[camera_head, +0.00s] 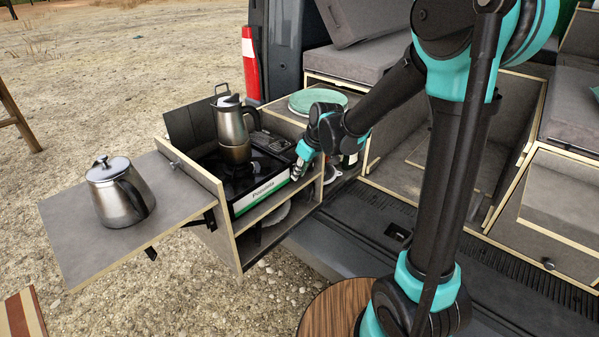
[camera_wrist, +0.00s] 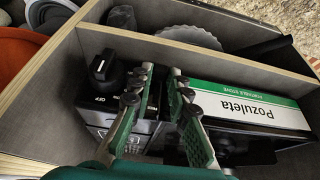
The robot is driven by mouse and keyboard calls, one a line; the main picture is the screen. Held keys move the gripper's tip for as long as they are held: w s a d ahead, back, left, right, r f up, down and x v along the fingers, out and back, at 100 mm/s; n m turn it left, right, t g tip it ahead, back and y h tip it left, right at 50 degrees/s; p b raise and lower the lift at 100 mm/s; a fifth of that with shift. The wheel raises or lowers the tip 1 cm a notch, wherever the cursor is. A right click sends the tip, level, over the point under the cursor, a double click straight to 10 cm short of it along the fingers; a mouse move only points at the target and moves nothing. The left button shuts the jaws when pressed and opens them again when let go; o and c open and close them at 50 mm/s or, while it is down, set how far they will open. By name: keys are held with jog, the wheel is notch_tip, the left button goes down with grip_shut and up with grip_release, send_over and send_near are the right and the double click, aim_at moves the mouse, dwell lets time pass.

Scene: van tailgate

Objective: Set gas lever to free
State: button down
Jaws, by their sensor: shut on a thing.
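The portable stove (camera_head: 262,190) stands in the side box, with its white and green front panel facing me. In the wrist view the stove panel (camera_wrist: 247,107) appears upside down, with a black knob (camera_wrist: 103,66) marked OFF beside my fingers. My gripper (camera_head: 297,172) is at the right end of the stove front. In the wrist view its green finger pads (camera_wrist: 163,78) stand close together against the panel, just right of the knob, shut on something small. The gas lever is hidden between the fingers, so its setting cannot be read.
A moka pot (camera_head: 233,125) stands on the stove. A steel kettle (camera_head: 120,190) sits on the fold-out shelf (camera_head: 75,225) at left. Green plates (camera_head: 317,101) lie behind my gripper. Wooden dividers (camera_wrist: 205,50) surround the stove front closely.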

jog(key=shift+r, duration=0.1)
dwell(0.3)
jog(key=shift+r, duration=1.5)
jog(key=c, duration=1.4)
grip_release()
jog(key=shift+c, duration=0.2)
jog(key=shift+r, duration=0.1)
jog(key=v, duration=1.1)
jog(key=shift+r, duration=0.4)
jog(key=shift+s+d, duration=0.15)
